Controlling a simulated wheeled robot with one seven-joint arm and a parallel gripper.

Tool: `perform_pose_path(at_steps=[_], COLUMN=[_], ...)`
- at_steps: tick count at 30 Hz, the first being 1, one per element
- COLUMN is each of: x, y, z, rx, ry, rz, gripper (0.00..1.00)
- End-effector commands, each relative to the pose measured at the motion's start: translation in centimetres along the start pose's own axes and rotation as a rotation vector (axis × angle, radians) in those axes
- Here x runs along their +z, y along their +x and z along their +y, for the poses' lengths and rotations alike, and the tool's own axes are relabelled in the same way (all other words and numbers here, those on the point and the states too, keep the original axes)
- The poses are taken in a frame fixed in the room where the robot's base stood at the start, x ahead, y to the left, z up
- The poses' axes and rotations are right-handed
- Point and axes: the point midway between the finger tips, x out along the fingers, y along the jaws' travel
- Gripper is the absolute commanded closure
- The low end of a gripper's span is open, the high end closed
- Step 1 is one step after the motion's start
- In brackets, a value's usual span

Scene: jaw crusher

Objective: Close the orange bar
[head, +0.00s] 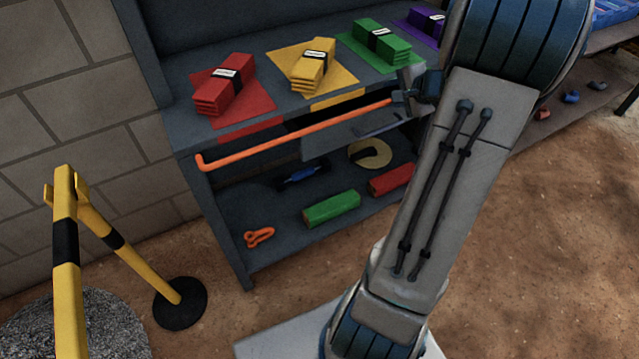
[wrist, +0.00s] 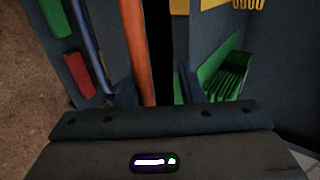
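The orange bar (head: 290,135) is a thin rod in front of the grey workbench's upper level in the head view. It slants from a bent end at the left up to my gripper (head: 405,97) at the right. In the wrist view the orange bar (wrist: 138,45) runs between the two fingers of my gripper (wrist: 157,92). It lies close to the left finger, with a gap to the right finger, so the gripper looks open around it. The bar's right end is hidden behind my gripper and arm in the head view.
The workbench (head: 185,140) carries red (head: 230,88), yellow (head: 312,68) and green (head: 380,45) stacks on top. Its lower shelf holds a green block (head: 331,208) and an orange shackle (head: 259,237). A yellow-black barrier (head: 66,225) stands at left. Bare ground lies at right.

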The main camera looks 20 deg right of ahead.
Motion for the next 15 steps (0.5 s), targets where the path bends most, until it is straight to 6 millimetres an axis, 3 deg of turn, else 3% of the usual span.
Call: perform_pose_path(at_steps=[15], x=[-0.03], y=[0.71], z=[1.32], rx=[-0.268], ry=[0.001], rz=[0.001], gripper=[0.67])
